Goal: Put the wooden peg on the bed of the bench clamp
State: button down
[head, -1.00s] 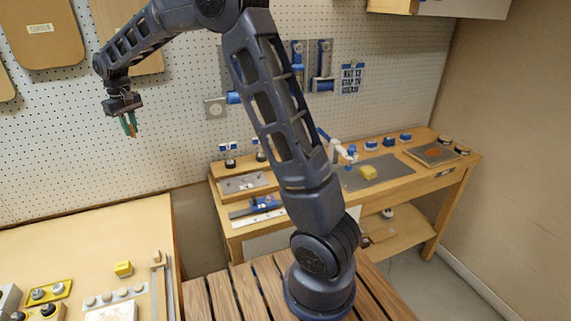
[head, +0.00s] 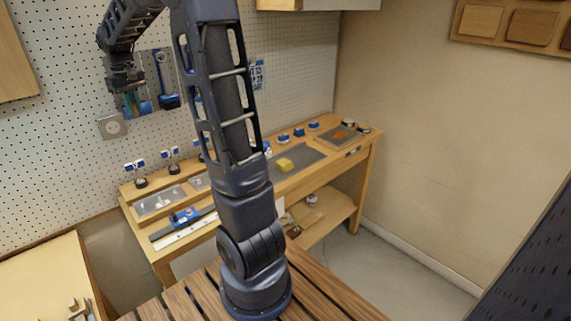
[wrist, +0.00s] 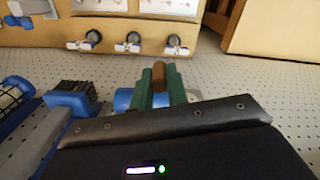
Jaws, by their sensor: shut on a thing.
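My gripper (head: 130,104) is raised at the upper left in the head view, in front of the pegboard. In the wrist view its green fingers (wrist: 160,88) are shut on the wooden peg (wrist: 173,78), a brown rounded piece whose end shows between the tips. The rest of the peg is hidden by the fingers. A blue clamp-like piece on a grey bar (head: 184,216), probably the bench clamp, sits at the front left of the far bench, lower and to the right of my gripper. I cannot make out its bed in detail.
The far wooden bench (head: 345,150) holds a grey mat with a yellow block (head: 285,164), several small knobbed fixtures and trays. Blue tools hang on the pegboard (head: 60,140) close to my gripper. Another table (head: 45,285) is at the lower left. Floor is clear at right.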

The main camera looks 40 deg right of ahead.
jog(key=s+d+r+m, duration=0.2)
jog(key=d+r, duration=0.2)
jog(key=d, duration=0.7)
jog(key=s+d+r+m, duration=0.1)
jog(key=d+r, duration=0.2)
jog(key=d, duration=0.7)
jog(key=n, duration=0.2)
send_over(302, 159)
notch_tip(302, 159, down, 21)
notch_tip(302, 159, down, 14)
jog(key=shift+s+f, duration=0.1)
jog(key=shift+s, duration=0.05)
jog(key=shift+f, duration=2.75)
jog(key=shift+f, duration=0.15)
jog(key=c, duration=1.4)
grip_release()
jog(key=shift+o, duration=0.2)
